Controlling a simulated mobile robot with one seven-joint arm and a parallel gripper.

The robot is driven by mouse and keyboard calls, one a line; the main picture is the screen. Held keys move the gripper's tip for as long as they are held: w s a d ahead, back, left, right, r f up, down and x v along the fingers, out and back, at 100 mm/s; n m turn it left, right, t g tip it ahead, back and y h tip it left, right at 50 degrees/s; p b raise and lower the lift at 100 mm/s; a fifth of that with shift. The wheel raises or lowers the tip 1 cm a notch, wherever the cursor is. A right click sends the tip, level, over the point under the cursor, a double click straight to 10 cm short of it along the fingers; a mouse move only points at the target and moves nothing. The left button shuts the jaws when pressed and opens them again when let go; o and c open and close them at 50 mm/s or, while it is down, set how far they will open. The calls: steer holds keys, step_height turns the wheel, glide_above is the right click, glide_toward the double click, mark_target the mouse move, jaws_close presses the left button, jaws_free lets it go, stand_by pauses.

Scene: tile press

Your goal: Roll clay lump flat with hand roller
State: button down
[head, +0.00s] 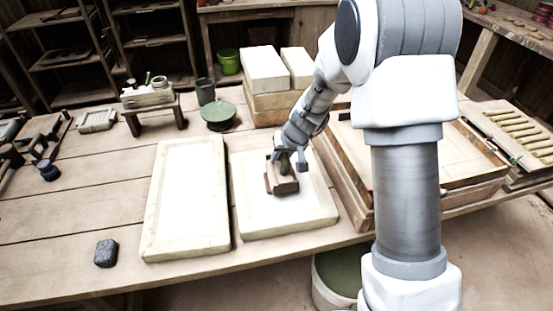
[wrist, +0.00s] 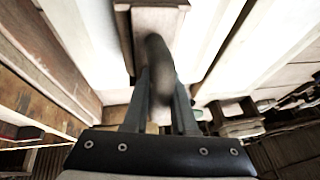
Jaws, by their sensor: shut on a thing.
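My gripper (head: 288,156) is shut on the dark curved handle (wrist: 157,65) of a flat brown wooden tool. The tool's wooden block (head: 284,184) is over the right white slab (head: 310,215), near its middle; it also shows at the top of the wrist view (wrist: 160,22). I see no cylinder on it, so I cannot tell that it is a hand roller. A reddish edge shows at its left side. Whether it touches the slab is unclear. No clay lump shows clearly on the slab. A small dark grey lump (head: 106,253) lies at the table's front left.
A second white slab (head: 188,200) lies close on the left. A wooden tray (head: 345,185) borders the right slab on the right. White blocks (head: 264,70), a green lidded pot (head: 219,115) and a small stand (head: 150,105) are behind. The table's left front is mostly clear.

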steer(key=shift+d+f+b, duration=0.3)
steer(key=shift+d+b, duration=0.15)
steer(key=shift+d, duration=0.45)
steer(key=shift+s+a+p, duration=0.2)
steer(key=shift+a+p, duration=0.2)
steer(key=shift+a, duration=0.8)
steer(key=shift+s+a+p, duration=0.2)
steer(key=shift+a+p, duration=0.2)
steer(key=shift+a, duration=0.8)
steer(key=shift+w+d+r+b, duration=0.15)
steer(key=shift+d+b, duration=0.2)
steer(key=shift+d, duration=0.25)
steer(key=shift+w+d+r+b, duration=0.1)
steer(key=shift+d+b, duration=0.2)
steer(key=shift+d, duration=0.3)
steer(key=shift+w+d+f+b, duration=0.1)
steer(key=shift+d+b, duration=0.3)
steer(key=shift+d, duration=0.2)
steer(key=shift+w+d+f+b, duration=0.1)
steer(key=shift+d+b, duration=0.3)
steer(key=shift+d, duration=0.2)
steer(key=shift+s+a+r+p, duration=0.1)
steer(key=shift+a+p, duration=0.1)
steer(key=shift+a, duration=0.3)
steer(key=shift+s+a+r+p, duration=0.1)
steer(key=shift+a+p, duration=0.1)
steer(key=shift+a, duration=0.3)
steer(key=shift+s+a+f+p, duration=0.15)
steer(key=shift+a+p, duration=0.15)
steer(key=shift+a, duration=1.1)
